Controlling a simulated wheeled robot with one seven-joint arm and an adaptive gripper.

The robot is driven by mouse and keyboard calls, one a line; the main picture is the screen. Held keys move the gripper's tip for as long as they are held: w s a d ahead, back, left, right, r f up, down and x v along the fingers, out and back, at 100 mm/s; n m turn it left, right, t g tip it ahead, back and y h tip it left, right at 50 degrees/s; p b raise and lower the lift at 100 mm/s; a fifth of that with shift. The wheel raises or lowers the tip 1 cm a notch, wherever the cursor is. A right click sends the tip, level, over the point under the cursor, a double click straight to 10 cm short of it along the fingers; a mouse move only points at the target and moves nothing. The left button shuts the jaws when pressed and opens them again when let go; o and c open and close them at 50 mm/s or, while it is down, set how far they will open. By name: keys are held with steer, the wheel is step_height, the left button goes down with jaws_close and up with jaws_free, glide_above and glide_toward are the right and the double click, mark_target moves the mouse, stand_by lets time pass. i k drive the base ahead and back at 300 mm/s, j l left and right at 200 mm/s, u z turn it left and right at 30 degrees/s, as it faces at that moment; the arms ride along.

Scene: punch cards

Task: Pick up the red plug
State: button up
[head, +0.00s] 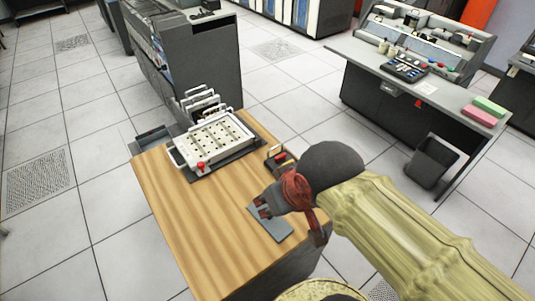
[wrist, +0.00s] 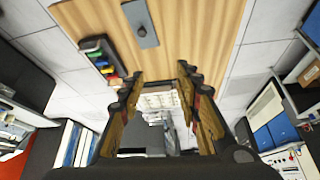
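A dark rack (head: 279,158) of small coloured plugs sits on the wooden table near its right edge, partly close behind my arm in the head view. In the wrist view the rack (wrist: 93,44) is at upper left, and a red plug (wrist: 109,74) shows at its lower end. My gripper (head: 263,207) is over the table's right part, in front of the rack. In the wrist view my gripper (wrist: 160,82) is open, with its fingers well apart and nothing seen between them.
A grey plate (head: 272,226) lies below my gripper. The table's front left is clear. A dark cabinet stands behind; a grey desk (head: 440,97) is at right.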

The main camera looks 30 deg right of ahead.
mark_target(283, 156)
steer(key=i+l, duration=0.1)
steer(key=l, duration=0.65)
steer(key=l+z, duration=0.1)
steer(key=l, duration=0.65)
steer(key=i, duration=0.05)
